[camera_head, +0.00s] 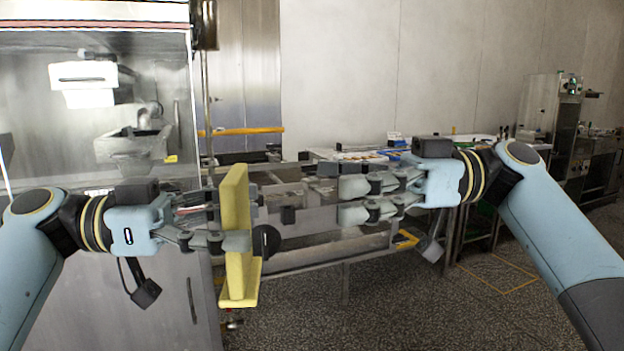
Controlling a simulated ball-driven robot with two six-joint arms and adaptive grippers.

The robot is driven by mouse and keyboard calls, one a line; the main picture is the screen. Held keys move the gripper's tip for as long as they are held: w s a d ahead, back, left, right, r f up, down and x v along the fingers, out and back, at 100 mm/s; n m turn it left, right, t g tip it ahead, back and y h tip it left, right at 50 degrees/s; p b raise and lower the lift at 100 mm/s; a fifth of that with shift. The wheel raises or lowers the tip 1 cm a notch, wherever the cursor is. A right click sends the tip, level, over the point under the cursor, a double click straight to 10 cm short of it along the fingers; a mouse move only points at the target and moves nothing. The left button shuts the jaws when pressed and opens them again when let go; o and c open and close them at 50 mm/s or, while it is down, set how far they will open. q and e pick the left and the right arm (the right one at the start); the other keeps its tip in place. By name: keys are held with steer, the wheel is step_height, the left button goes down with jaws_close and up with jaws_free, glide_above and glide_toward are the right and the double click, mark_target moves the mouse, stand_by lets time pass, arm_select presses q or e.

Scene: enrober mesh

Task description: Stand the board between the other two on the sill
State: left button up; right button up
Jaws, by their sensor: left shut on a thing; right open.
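A yellow upright board (236,196) stands on edge left of the middle, with a yellow ledge-like part (240,298) at its foot. I cannot tell whether these are one piece or several. My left gripper (228,226) is shut on the yellow board, with one finger crossing in front of it. My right gripper (346,203) is open and empty, to the right of the board, its fingers pointing left towards it. A gap lies between the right fingertips and the board. I cannot make out two other boards or the sill clearly.
A steel machine cabinet (205,300) stands at the left, behind my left arm. A long metal conveyor frame (325,262) runs behind both grippers. A table with small items (350,154) is behind my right gripper. Speckled floor (400,310) is clear in front.

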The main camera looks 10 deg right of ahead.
mark_target(243, 184)
steer(key=a, duration=1.1)
steer(key=shift+w+a, duration=0.2)
steer(key=shift+a, duration=0.15)
steer(key=c, duration=0.9)
arm_select(q)
steer(key=o, duration=1.1)
arm_select(e)
steer(key=shift+c, duration=1.1)
arm_select(q)
steer(key=shift+a, duration=0.15)
